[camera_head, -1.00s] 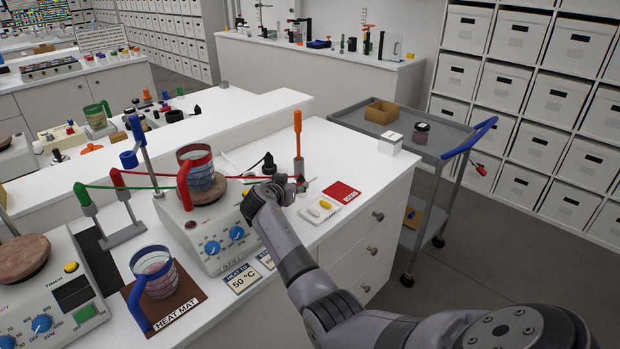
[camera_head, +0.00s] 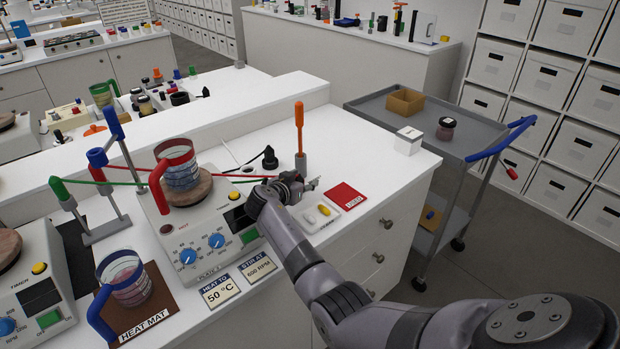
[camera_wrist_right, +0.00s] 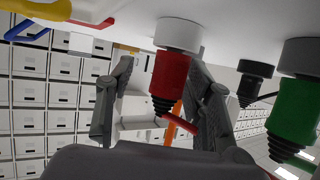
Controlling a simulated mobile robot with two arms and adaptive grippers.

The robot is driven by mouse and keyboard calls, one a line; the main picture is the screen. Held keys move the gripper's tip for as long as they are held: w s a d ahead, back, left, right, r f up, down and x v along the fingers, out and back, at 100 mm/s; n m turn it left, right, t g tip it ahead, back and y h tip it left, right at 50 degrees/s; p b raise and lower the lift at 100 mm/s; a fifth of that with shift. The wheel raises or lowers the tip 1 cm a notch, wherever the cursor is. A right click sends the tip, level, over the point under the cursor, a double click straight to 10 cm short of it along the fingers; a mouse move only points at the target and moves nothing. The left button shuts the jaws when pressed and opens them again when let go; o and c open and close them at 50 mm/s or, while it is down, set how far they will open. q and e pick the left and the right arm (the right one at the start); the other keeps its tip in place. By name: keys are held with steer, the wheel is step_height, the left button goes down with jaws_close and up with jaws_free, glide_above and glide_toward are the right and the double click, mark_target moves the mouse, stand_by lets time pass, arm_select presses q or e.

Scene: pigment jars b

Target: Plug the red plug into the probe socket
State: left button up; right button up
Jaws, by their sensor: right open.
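The red plug (camera_wrist_right: 171,72) shows in the right wrist view, with a white collar on one end and a ribbed black sleeve on the other. In that picture it lies between the two fingers of my right gripper (camera_wrist_right: 160,100), which is open. I cannot tell whether they touch it. A red cable (camera_head: 210,178) runs behind the plate toward the gripper. I cannot pick out the probe socket. My left gripper is not seen.
A black plug (camera_wrist_right: 255,82) and a green plug (camera_wrist_right: 296,112) are beside the red one. An orange-handled tool (camera_head: 299,128) stands close behind my gripper. A capsule tray (camera_head: 318,216) and red card (camera_head: 345,196) lie to its right. A beaker (camera_head: 180,165) is on the plate.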

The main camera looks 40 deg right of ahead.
steer(key=shift+w, duration=0.2)
steer(key=shift+a+r, duration=0.1)
steer(key=shift+a, duration=0.15)
steer(key=shift+s+a+r, duration=0.2)
steer(key=shift+a+r, duration=0.1)
steer(key=shift+a, duration=0.1)
steer(key=shift+c, duration=1)
steer(key=shift+d, duration=0.1)
steer(key=shift+c, duration=0.7)
steer(key=shift+w+d+f, duration=0.1)
steer(key=shift+d+f, duration=0.05)
steer(key=shift+c, duration=2.7)
jaws_close()
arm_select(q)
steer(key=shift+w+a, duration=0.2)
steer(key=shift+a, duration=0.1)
